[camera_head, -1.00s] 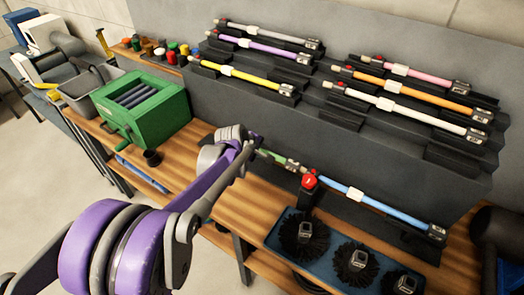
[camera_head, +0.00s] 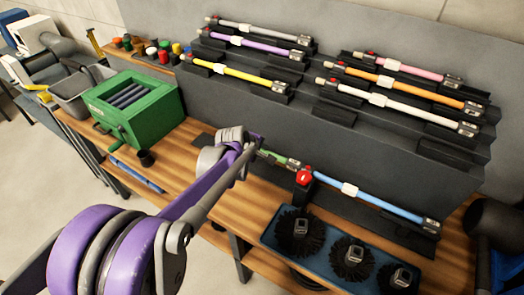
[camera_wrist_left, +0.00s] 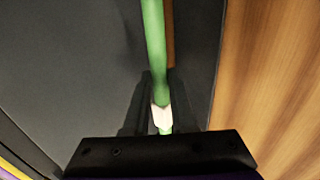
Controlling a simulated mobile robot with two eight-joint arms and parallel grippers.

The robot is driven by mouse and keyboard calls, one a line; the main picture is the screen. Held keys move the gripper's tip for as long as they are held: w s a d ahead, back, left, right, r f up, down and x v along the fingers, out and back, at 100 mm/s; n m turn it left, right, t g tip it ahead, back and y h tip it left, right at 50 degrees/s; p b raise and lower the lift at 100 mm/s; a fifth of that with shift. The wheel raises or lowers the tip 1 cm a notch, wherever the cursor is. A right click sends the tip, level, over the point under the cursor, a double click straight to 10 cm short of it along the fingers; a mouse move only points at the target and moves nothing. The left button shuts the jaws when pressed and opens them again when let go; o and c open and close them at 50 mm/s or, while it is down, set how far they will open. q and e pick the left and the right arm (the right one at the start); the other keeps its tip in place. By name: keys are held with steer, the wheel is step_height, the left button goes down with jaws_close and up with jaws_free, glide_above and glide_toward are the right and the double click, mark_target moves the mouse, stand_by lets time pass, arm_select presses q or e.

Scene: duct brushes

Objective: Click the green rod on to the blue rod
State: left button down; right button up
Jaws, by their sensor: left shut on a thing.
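The green rod (camera_head: 276,157) lies low over the bench, in line with the blue rod (camera_head: 385,206). My left gripper (camera_head: 256,145) is shut on the green rod near its left end. In the left wrist view the green rod (camera_wrist_left: 154,45) runs up from between my dark fingers (camera_wrist_left: 160,98), with a white band beside them. The blue rod slopes down to the right, with a white band and a grey block at its far end. The two rod ends meet or nearly meet by a red knob (camera_head: 303,177); I cannot tell whether they are joined. My right gripper is out of view.
A blue tray (camera_head: 322,262) with several black brushes stands in front of the blue rod. Stepped dark racks behind hold several coloured rods, such as a yellow one (camera_head: 240,76). A green box (camera_head: 135,107) stands to the left. Bare wood (camera_head: 262,200) shows in front of my gripper.

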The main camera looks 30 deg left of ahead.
arm_select(q)
steer(key=c, duration=0.7)
jaws_free()
steer(key=shift+o, duration=0.2)
steer(key=d+v, duration=0.1)
steer(key=v, duration=1)
steer(key=s+d+f+m+g+p, duration=0.1)
steer(key=s+d+f+m, duration=0.1)
steer(key=s+m, duration=0.3)
steer(key=s+d+f+m+p, duration=0.1)
steer(key=s+d+m, duration=0.3)
steer(key=s, duration=0.5)
steer(key=s+d+f+m+g+p, duration=0.1)
steer(key=s+d+f+m+p, duration=0.1)
steer(key=s+m, duration=0.5)
steer(key=shift+s+d+f+m+g+y, duration=0.25)
steer(key=shift+d+f+m, duration=0.35)
steer(key=shift+d, duration=0.45)
